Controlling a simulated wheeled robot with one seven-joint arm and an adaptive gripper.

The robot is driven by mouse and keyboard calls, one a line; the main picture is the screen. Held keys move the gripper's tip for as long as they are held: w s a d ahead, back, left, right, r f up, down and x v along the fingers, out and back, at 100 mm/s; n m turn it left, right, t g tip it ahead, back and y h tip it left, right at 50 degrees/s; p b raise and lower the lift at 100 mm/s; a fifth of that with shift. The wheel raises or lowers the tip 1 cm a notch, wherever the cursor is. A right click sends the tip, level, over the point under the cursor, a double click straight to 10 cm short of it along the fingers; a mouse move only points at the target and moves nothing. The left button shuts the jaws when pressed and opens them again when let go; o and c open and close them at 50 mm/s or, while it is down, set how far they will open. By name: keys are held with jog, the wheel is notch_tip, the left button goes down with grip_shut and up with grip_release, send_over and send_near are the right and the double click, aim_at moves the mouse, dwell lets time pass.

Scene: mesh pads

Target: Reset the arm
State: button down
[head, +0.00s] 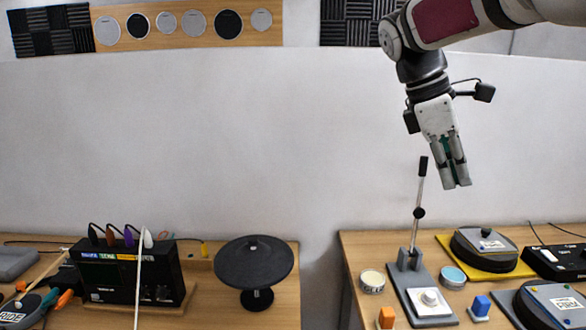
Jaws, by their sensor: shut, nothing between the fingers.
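My gripper (455,187) hangs from my arm at the upper right of the head view. It points down, is shut and holds nothing.
The lever's grey base (420,290) carries a white knob. Round tins (372,281), dark round pads (484,247) and small orange and blue blocks (480,306) surround it. The left table holds a black box (120,274) and a round black pad (254,262). A gap separates the tables.

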jog(key=s+a+f+m+t+y, duration=0.1)
jog(key=s+a+f+m, duration=0.1)
jog(key=s, duration=0.5)
jog(key=s+a+f+m+t+y, duration=0.2)
jog(key=s+f+m, duration=0.3)
jog(key=s, duration=0.3)
jog(key=s+a+f+m+t+y, duration=0.2)
jog(key=s+a+f+m, duration=0.1)
jog(key=s+m, duration=0.3)
jog(key=shift+s+a+f, duration=0.25)
jog(key=shift+s+f, duration=0.5)
jog(key=shift+s, duration=0.1)
